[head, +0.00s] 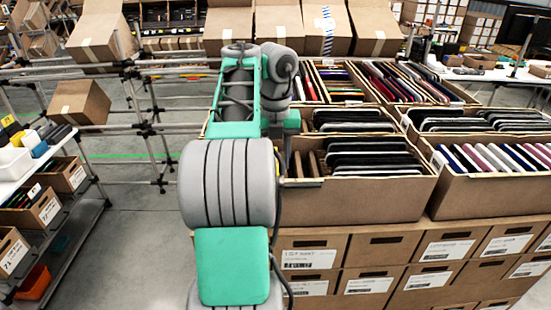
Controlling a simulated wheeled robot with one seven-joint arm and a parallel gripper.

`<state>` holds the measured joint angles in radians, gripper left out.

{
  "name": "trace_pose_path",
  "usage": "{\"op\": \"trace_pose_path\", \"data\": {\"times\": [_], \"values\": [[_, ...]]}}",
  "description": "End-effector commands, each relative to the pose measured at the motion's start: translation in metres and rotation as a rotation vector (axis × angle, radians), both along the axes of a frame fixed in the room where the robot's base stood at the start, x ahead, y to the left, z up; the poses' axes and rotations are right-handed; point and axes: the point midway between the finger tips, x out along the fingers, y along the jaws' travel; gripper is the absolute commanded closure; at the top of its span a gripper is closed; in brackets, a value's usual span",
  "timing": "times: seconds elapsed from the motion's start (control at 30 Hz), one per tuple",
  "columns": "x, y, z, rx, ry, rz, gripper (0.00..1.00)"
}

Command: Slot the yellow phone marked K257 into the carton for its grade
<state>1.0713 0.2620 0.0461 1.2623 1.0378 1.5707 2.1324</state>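My arm reaches up and away over the stacked cartons, and its own links hide my gripper. No yellow phone marked K257 can be made out. The front left open carton (352,200) holds a row of dark phones (370,160) at its right and brown dividers with gaps at its left. The front right open carton (490,197) holds purple, pink and white phones (497,158). Behind them, a middle left carton (308,127) and a middle right carton (410,128) hold dark phones. Two back cartons hold colourful upright phones (407,80). No grade marks are readable.
Closed labelled cartons (365,250) are stacked under the open ones. A grey pipe rack (150,130) with a tilted carton (79,102) stands at the left. A shelf cart (75,215) with bins is at the far left. Bare floor (135,235) lies between.

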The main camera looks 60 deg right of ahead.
Motion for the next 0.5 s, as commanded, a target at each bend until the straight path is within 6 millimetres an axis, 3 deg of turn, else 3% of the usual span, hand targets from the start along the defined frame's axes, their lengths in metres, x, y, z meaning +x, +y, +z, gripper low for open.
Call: {"op": "trace_pose_path", "data": {"times": [0.23, 0.5], "values": [[0.0, 0.0, 0.013, 0.0, 0.0, 0.0, 0.61], [0.0, 0.0, 0.065, 0.0, 0.0, -0.001, 0.61]]}}
